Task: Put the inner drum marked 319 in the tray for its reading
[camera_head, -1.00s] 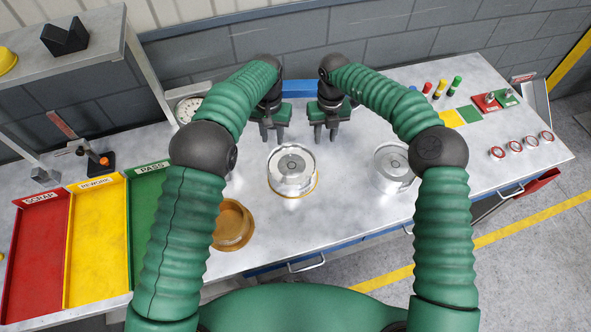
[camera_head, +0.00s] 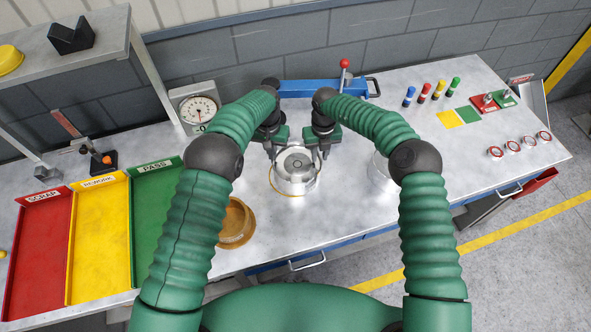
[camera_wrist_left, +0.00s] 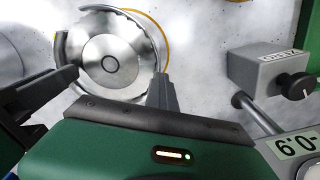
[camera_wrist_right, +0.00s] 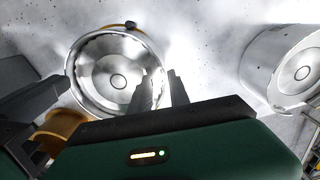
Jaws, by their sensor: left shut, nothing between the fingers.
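A silvery round drum (camera_head: 295,180) stands upright on the bench in an orange-brown ring. No number is legible on it. It also shows in the left wrist view (camera_wrist_left: 110,60) and right wrist view (camera_wrist_right: 118,72). My left gripper (camera_head: 273,154) is shut and empty at the drum's far left side. My right gripper (camera_head: 319,152) is at its far right side; its finger gap is unclear. I cannot tell whether either touches the drum. A second silvery drum (camera_head: 380,168) is mostly hidden by my right arm. Trays read SCRAP (camera_head: 38,250), REWORK (camera_head: 97,240) and PASS (camera_head: 155,215).
A dial gauge (camera_head: 198,108) stands behind my left arm. A blue bar (camera_head: 318,88) with a red-knobbed lever (camera_head: 344,75) is at the back. A brown round dish (camera_head: 237,224) sits front left. Coloured markers and small round parts are at right.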

